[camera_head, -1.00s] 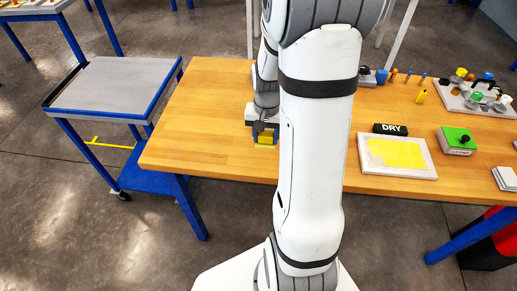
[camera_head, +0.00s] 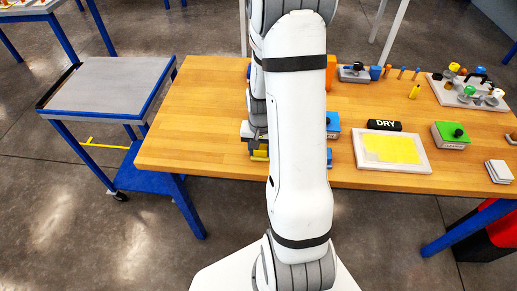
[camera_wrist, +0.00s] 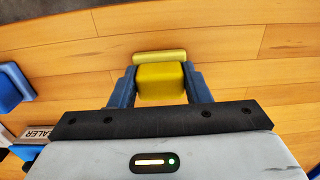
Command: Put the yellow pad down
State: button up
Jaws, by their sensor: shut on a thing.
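The yellow pad (camera_wrist: 160,82) is held between the two blue fingers of my gripper (camera_wrist: 160,88) in the wrist view. Its flat yellow far edge (camera_wrist: 158,57) shows beyond the fingers. In the head view a sliver of the yellow pad (camera_head: 260,155) shows under my gripper (camera_head: 256,146), over the left part of the wooden table (camera_head: 200,120), near its front edge. My arm hides part of the gripper. I cannot tell whether the pad touches the table.
A blue block (camera_head: 333,121) stands just right of my arm. A framed tray (camera_head: 364,164) with a yellow sheet lies by a black "DRY" sign (camera_head: 384,125). A green box (camera_head: 451,135) is further right. The table's left part is clear. A grey-topped cart (camera_head: 110,85) stands left.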

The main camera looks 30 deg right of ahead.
aim_at(260, 148)
jog(key=o, duration=1)
jog(key=shift+c, duration=0.2)
notch_tip(260, 148, up, 11)
jog(key=s+a+r+n+t, duration=0.3)
jog(key=s+a+r+n, duration=0.3)
jog(key=s+a+r, duration=0.6)
jog(key=shift+a+r+n, duration=0.25)
jog(key=shift+r+n, duration=0.05)
jog(key=shift+n, duration=0.1)
jog(key=shift+s, duration=0.1)
